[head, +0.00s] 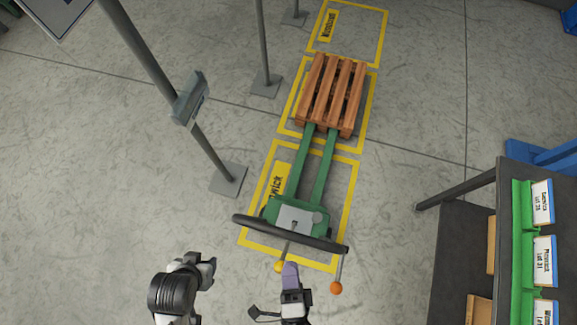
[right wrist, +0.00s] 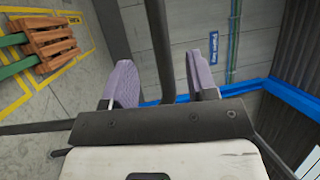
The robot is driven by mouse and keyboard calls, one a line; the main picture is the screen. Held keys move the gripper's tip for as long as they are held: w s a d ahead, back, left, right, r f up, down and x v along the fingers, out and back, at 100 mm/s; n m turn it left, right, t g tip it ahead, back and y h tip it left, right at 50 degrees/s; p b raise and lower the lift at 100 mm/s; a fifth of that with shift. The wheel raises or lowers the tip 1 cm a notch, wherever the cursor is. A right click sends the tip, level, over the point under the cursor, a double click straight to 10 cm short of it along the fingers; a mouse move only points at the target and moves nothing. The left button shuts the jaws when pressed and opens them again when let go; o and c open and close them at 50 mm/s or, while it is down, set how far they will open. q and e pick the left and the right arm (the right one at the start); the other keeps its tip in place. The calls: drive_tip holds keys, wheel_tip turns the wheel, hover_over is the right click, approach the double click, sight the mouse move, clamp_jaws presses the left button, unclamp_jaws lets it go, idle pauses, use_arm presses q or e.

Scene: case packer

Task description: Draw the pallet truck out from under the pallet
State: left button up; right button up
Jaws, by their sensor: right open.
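The wooden pallet (head: 333,93) lies on the floor in a yellow marked bay. The green pallet truck (head: 318,180) stands in the nearer bay; its two forks run up to the pallet's near end, and their tips are hidden there. Its black handle bar (head: 262,224) crosses the truck's near end. My right gripper (head: 290,267) is just on the near side of the bar. In the right wrist view its purple fingers (right wrist: 163,82) are apart, with a dark bar showing between them; contact cannot be told. My left gripper (head: 207,272) is left of the handle, its jaws unclear.
A yellow knob (head: 279,266) and an orange knob (head: 336,287) are by the handle. A post with a grey box (head: 189,98) stands left on a floor plate (head: 229,179). A dark rack (head: 458,240) with green label holders (head: 520,240) is at right.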

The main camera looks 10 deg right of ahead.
use_arm(q)
drive_tip(key=shift+a+f, duration=0.2)
drive_tip(key=shift+f, duration=0.15)
use_arm(e)
drive_tip(key=shift+s+f, duration=0.2)
drive_tip(key=shift+s, duration=0.95)
drive_tip(key=shift+s+f, duration=0.15)
drive_tip(key=shift+s, duration=0.95)
use_arm(q)
drive_tip(key=shift+d, duration=0.2)
